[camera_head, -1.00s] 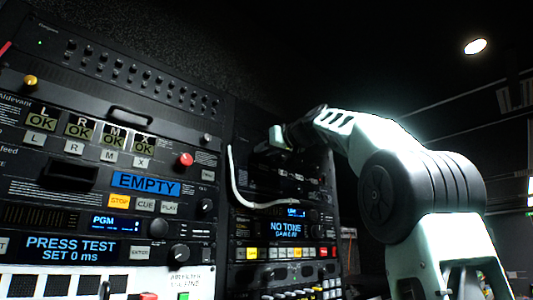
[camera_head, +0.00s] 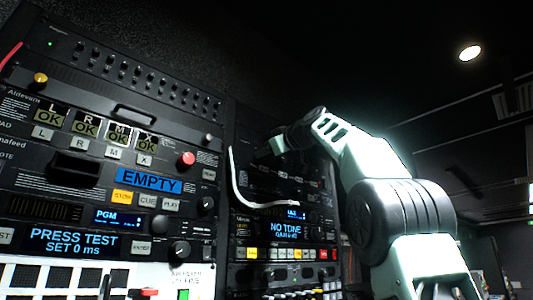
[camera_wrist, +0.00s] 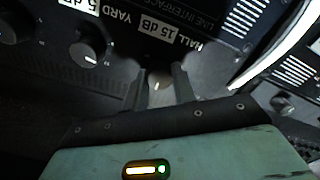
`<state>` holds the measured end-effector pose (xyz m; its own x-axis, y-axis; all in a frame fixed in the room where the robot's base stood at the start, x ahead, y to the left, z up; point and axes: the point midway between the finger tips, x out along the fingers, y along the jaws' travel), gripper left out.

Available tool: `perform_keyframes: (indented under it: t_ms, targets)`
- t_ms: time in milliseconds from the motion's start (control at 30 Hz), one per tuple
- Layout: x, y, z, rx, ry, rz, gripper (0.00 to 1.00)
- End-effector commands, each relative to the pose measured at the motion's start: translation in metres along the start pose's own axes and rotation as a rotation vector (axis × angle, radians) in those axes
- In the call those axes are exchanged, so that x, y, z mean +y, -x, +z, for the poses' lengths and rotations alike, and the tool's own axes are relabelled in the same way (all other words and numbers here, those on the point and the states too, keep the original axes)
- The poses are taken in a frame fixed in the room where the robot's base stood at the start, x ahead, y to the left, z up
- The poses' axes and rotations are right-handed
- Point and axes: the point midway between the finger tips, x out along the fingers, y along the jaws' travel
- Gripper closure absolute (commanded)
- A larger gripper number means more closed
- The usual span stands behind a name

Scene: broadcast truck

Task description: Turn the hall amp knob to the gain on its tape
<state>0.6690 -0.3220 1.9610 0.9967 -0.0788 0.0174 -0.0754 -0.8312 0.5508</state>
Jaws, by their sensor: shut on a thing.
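In the wrist view, my gripper (camera_wrist: 160,86) is shut on the hall amp knob (camera_wrist: 160,78), a small round knob mostly hidden between the two fingers. A short pale mark shows on its face. The white tape (camera_wrist: 166,28) by it reads "HALL 15 dB". The gain scale around this knob is too dark and covered to read. In the head view, my gripper (camera_head: 272,148) is at the dark upper part of the right-hand rack, and the knob cannot be made out there.
The yard knob (camera_wrist: 88,46) is left of my gripper, with a "YARD 5 dB" tape (camera_wrist: 104,72). A white cable (camera_head: 238,188) hangs in a curve on the right-hand rack, and passes close at right in the wrist view. The left rack carries buttons and a red knob (camera_head: 187,158).

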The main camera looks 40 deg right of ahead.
Motion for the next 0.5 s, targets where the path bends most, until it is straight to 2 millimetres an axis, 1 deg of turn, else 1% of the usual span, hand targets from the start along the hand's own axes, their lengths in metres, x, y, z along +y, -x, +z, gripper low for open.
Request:
perform_keyframes:
  t_ms: [367, 400, 467, 500]
  targets:
    - [0.0002, 0.0003, -0.0002, 0.0, 0.006, 0.0, 0.96]
    - [0.0001, 0.0003, -0.0002, 0.0, 0.006, 0.0, 0.71]
    - [0.0001, 0.0003, -0.0002, 0.0, 0.006, 0.0, 0.54]
    - [0.0001, 0.0002, -0.0002, 0.0, 0.006, 0.0, 0.52]
